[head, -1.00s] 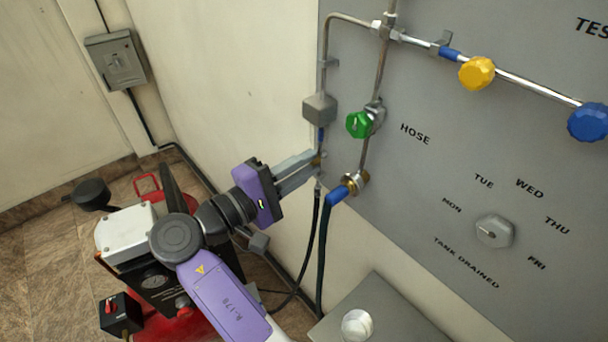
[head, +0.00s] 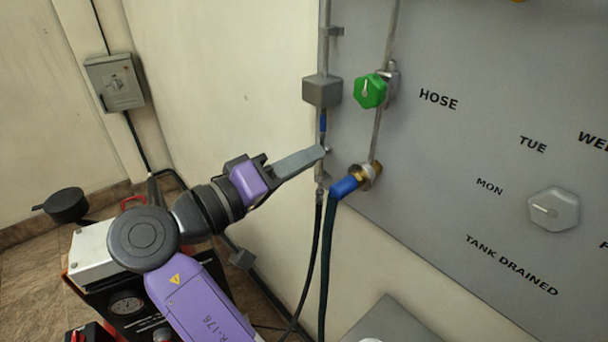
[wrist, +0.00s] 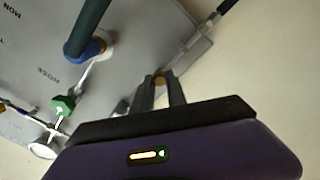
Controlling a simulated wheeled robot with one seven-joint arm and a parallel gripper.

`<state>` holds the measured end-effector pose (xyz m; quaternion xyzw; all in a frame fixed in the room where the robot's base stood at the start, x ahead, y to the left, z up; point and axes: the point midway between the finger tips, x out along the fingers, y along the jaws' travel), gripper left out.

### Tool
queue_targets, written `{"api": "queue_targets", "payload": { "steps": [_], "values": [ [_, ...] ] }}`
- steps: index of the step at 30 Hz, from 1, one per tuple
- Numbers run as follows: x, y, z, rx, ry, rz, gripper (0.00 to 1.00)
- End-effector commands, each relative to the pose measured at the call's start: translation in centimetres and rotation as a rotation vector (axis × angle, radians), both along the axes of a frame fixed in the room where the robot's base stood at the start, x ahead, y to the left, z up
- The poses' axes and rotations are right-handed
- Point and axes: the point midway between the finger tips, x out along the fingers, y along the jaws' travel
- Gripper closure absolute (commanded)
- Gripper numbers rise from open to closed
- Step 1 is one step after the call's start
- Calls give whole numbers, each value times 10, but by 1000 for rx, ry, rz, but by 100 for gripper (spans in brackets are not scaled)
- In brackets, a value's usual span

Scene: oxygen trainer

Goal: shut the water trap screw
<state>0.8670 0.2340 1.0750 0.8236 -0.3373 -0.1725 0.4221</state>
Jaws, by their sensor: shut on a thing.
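The water trap is on the thin pipe at the panel's left edge, with a grey block (head: 322,91) and a blue section (head: 323,122) below it. My gripper (head: 322,152) reaches this pipe just below the blue section. Its fingers appear edge-on and overlapped in the head view, hiding most of the screw. In the wrist view the two fingers (wrist: 162,86) stand close together around a small brass-coloured screw (wrist: 160,78), and are shut on it. How far the screw is turned cannot be seen.
Right of the fingers is a brass fitting with a blue hose end (head: 345,187). A green knob (head: 370,91) sits above it. A dark hose (head: 312,240) hangs below the trap. A grey dial (head: 553,211) is farther right. Bare wall (head: 220,80) lies left.

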Motion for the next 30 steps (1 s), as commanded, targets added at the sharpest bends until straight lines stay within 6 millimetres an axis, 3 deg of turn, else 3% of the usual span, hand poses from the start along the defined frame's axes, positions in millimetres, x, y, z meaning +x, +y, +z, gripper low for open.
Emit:
{"api": "queue_targets", "payload": {
  "steps": [1,12,27,28,30],
  "values": [
    [-1,0,-7,22,-17,-3,100],
    [-1,0,-4,117,-109,-2,100],
    [-1,0,-3,128,-119,-3,100],
    [-1,0,-3,128,-119,-3,79],
    [-1,0,-3,127,-119,-2,65]
  ]
}}
